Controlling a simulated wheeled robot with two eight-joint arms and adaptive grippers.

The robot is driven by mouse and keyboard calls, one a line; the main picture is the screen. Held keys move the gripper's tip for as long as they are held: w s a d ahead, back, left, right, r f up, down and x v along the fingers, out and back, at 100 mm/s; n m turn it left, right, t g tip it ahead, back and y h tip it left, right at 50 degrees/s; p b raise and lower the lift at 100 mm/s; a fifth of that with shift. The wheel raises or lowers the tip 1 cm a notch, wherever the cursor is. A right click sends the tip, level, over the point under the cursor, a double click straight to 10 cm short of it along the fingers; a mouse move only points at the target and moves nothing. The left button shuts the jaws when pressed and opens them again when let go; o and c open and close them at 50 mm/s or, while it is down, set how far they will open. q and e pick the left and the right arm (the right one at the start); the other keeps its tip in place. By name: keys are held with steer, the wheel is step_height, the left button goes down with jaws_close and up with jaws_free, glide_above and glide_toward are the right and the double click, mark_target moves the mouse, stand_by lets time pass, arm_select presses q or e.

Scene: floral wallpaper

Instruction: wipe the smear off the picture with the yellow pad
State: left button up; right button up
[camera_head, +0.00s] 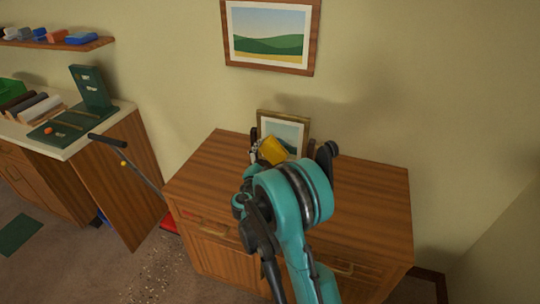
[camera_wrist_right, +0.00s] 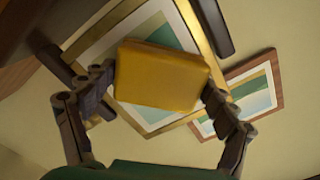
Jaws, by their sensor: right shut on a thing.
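The yellow pad (camera_head: 272,151) is held in my right gripper (camera_head: 263,152), in front of a small gold-framed picture (camera_head: 283,119) standing on the wooden cabinet. In the right wrist view the pad (camera_wrist_right: 161,77) sits between the two fingers of the gripper (camera_wrist_right: 160,93) and covers the middle of the gold-framed picture (camera_wrist_right: 177,24). I cannot tell whether the pad touches the picture. No smear is visible on the parts that show. My left gripper is not in view.
A wood-framed landscape (camera_head: 268,65) hangs on the wall above. The cabinet top (camera_head: 367,195) is clear on the right. At left stand a counter (camera_head: 70,147) with a green stand (camera_head: 92,91), a shelf (camera_head: 60,43) and a black-handled rod (camera_head: 140,173). Debris (camera_head: 160,278) lies on the floor.

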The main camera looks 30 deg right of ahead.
mark_target(281, 157)
steer(key=shift+x, duration=1.05)
steer(key=shift+s, duration=0.1)
steer(key=shift+s+d, duration=0.6)
steer(key=shift+s, duration=0.15)
steer(key=shift+s+d, duration=0.6)
steer(key=shift+s, duration=0.2)
steer(key=shift+s+d, duration=1.3)
steer(key=shift+d, duration=0.05)
steer(key=shift+w+a, duration=1.25)
steer(key=shift+w, duration=0.25)
steer(key=shift+w+a, duration=1.3)
steer(key=shift+w, duration=0.15)
steer(key=shift+a, duration=0.1)
steer(key=shift+v, duration=2.9)
